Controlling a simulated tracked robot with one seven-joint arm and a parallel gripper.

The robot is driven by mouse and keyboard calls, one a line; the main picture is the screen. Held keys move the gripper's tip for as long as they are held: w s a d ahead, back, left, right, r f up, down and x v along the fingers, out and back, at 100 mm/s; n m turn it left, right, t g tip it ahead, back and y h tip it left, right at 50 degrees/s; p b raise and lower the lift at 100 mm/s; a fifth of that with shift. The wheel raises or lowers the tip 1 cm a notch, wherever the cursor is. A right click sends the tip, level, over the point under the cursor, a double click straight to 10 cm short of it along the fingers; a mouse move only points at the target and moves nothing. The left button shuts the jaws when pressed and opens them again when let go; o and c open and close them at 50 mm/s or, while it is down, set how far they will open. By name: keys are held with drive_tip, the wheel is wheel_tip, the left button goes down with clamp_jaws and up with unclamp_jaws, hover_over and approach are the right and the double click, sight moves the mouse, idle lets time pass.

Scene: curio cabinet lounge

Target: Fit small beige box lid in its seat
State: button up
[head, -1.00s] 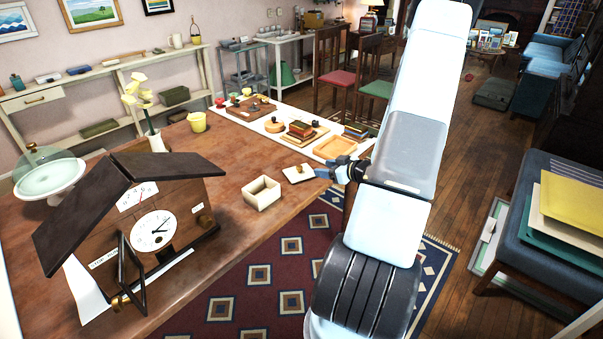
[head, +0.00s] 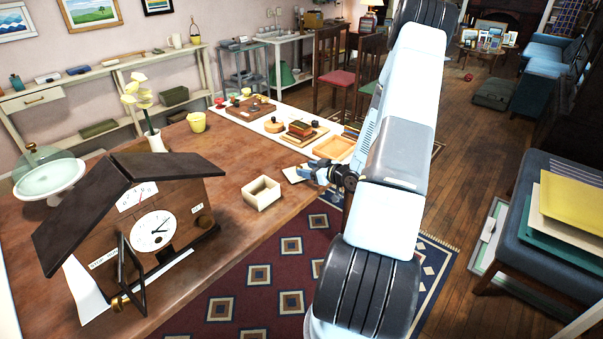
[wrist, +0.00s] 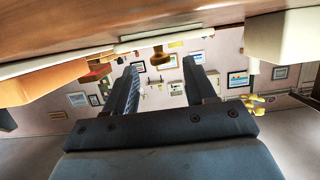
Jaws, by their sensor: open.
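The small beige box (head: 262,193) stands open on the wooden table, with no lid on it. Its lid (head: 294,175) lies flat on the table just to the right of the box, partly hidden by my gripper. My gripper (head: 308,171) is low at the lid's right side, open and empty. In the wrist view, which is upside down, the lid (wrist: 140,43) shows as a pale slab with a brown knob (wrist: 160,56). The knob lines up between the fingertips of my gripper (wrist: 160,66); I cannot tell whether it is inside them. The box (wrist: 278,40) shows at the right.
The orange wooden tray (head: 331,148) and a stack of small books (head: 299,130) lie behind the lid. A house-shaped clock (head: 155,215) stands at the left. The table between clock and box is clear. The table's edge (head: 285,222) is close in front of the box.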

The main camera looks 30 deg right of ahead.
sight(301, 167)
drive_tip(key=x, duration=0.5)
clamp_jaws()
idle(0.5)
